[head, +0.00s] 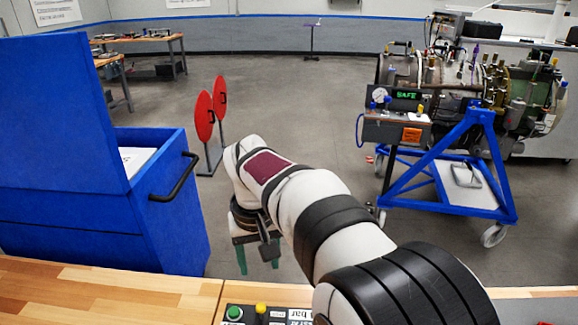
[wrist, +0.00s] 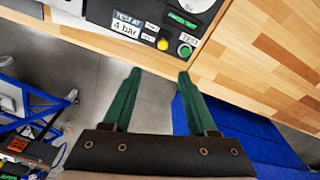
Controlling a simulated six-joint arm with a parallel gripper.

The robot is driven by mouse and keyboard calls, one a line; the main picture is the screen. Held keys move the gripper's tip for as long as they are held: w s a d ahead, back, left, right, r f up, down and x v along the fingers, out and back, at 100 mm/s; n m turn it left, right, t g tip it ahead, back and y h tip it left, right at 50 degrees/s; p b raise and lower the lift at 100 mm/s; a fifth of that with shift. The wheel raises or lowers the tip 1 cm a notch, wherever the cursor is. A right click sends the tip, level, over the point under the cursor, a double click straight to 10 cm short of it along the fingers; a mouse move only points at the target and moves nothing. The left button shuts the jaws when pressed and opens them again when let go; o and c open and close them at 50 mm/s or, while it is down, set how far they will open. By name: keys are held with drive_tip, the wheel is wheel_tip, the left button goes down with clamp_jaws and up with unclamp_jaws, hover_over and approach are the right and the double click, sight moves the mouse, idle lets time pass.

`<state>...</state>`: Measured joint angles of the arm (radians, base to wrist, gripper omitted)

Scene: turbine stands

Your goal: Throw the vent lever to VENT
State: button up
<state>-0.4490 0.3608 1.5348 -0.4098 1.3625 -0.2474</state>
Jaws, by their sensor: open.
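A dark control panel on the wooden bench shows at the bottom of the head view (head: 285,319) and the top of the wrist view (wrist: 140,32). It carries a yellow knob (wrist: 162,44), which also shows in the head view (head: 260,308), and a green button (wrist: 185,50) labelled TEST. A larger label reads "TEST AT 4 bar". I cannot read a VENT mark or tell which part is the vent lever. My gripper (head: 258,261) is open and empty, pointing down beyond the bench edge. Its green fingers also show in the wrist view (wrist: 160,75), apart from the panel.
Red discs on a stand (head: 206,115) are behind my arm. A turbine on a blue stand (head: 470,150) is at right, with a grey box (head: 395,130) showing SAFE. Grey floor lies between.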

sight(260, 306)
drive_tip(key=shift+g, duration=0.5)
drive_tip(key=f, duration=1)
drive_tip(key=w+a+f, duration=0.1)
drive_tip(key=f, duration=0.4)
drive_tip(key=shift+w+f, duration=0.1)
drive_tip(key=shift+f, duration=0.2)
clamp_jaws()
